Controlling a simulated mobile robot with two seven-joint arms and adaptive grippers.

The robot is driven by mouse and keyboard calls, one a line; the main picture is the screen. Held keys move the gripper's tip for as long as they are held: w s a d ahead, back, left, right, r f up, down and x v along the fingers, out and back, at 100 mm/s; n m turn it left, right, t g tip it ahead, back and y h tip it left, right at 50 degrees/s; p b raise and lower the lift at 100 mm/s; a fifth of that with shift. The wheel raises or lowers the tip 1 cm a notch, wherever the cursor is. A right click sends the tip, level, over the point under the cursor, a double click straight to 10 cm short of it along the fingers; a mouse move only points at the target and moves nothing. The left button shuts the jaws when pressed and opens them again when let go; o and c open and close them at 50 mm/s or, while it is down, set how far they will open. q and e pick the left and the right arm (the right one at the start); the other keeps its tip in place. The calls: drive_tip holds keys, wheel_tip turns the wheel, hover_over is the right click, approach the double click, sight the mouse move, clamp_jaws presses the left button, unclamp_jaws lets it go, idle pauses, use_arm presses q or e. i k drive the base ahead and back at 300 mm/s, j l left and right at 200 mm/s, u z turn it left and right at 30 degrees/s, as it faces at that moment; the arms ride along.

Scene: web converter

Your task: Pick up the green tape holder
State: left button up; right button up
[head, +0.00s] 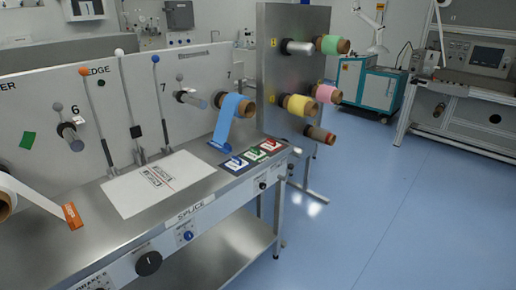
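A small green holder (255,153) sits on a dark mat at the right end of the steel bench. It stands between a similar blue holder (235,163) on its left and a red one (271,143) on its right. Their details are too small to make out. A roll of green tape (330,45) on a brown core also hangs on a peg high on the upright steel rack. Neither of my grippers is in view.
The steel bench (215,185) has knobs on its front and a white splice plate (159,184) on top. Blue tape (229,120) hangs down from a roll behind the holders. The steel rack (284,90) bears pink and yellow rolls. The blue floor (400,210) at right is clear.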

sight(254, 154)
drive_tip(key=i+l+u, duration=0.1)
drive_tip(key=i+l, duration=0.45)
drive_tip(key=l, duration=0.2)
drive_tip(key=i+l+u, duration=0.15)
drive_tip(key=l, duration=0.25)
drive_tip(key=i+l+u, duration=0.1)
drive_tip(key=i+l, duration=0.45)
drive_tip(key=l, duration=0.3)
drive_tip(key=u, duration=0.05)
